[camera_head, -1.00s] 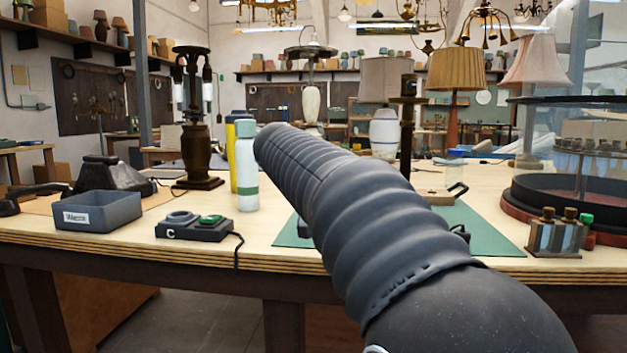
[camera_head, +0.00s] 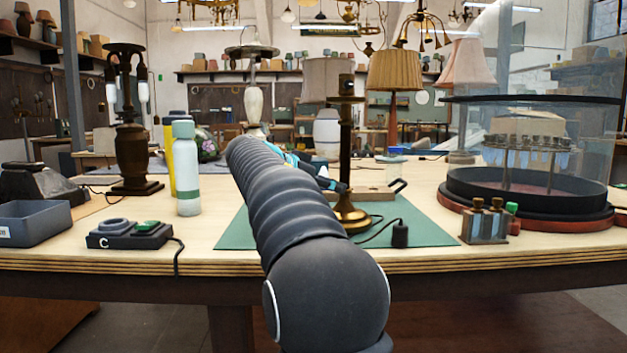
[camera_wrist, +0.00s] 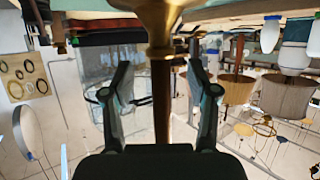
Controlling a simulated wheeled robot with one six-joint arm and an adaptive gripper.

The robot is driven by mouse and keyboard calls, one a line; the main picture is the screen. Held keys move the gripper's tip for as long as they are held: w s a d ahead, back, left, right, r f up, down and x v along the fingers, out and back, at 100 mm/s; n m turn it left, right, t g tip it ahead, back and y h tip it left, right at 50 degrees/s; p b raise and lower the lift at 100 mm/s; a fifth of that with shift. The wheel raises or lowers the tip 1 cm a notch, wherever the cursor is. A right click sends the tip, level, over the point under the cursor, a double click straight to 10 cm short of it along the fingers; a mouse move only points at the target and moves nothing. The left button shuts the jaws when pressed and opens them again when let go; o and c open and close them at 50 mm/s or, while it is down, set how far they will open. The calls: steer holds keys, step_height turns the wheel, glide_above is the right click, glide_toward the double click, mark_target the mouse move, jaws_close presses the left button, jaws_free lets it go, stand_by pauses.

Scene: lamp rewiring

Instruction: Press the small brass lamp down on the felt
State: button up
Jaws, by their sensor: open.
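The small brass lamp (camera_head: 346,140) has a dark, thin stem and a round gold base, with no shade. It stands upright on the green felt (camera_head: 425,232). My gripper (camera_head: 336,186) is low beside the stem in the head view, partly hidden behind my arm. The wrist view is upside down and shows the lamp's base (camera_wrist: 160,22) at the top. There my gripper (camera_wrist: 160,80) is open, with one finger on each side of the stem. Gaps show between both fingers and the stem.
A white bottle (camera_head: 186,168) and a black switch box (camera_head: 130,234) stand left of the felt. A black cord plug (camera_head: 400,236) and a bottle rack (camera_head: 487,222) lie right of the lamp. A large glass dome (camera_head: 535,150) stands farther right.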

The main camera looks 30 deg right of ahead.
mark_target(344, 212)
steer(key=shift+x, duration=2.95)
jaws_close()
steer(key=shift+f, duration=0.55)
steer(key=shift+r, duration=0.2)
steer(key=shift+c, duration=0.8)
jaws_free()
steer(key=shift+w, duration=0.1)
steer(key=shift+o, duration=0.6)
steer(key=shift+r, duration=0.2)
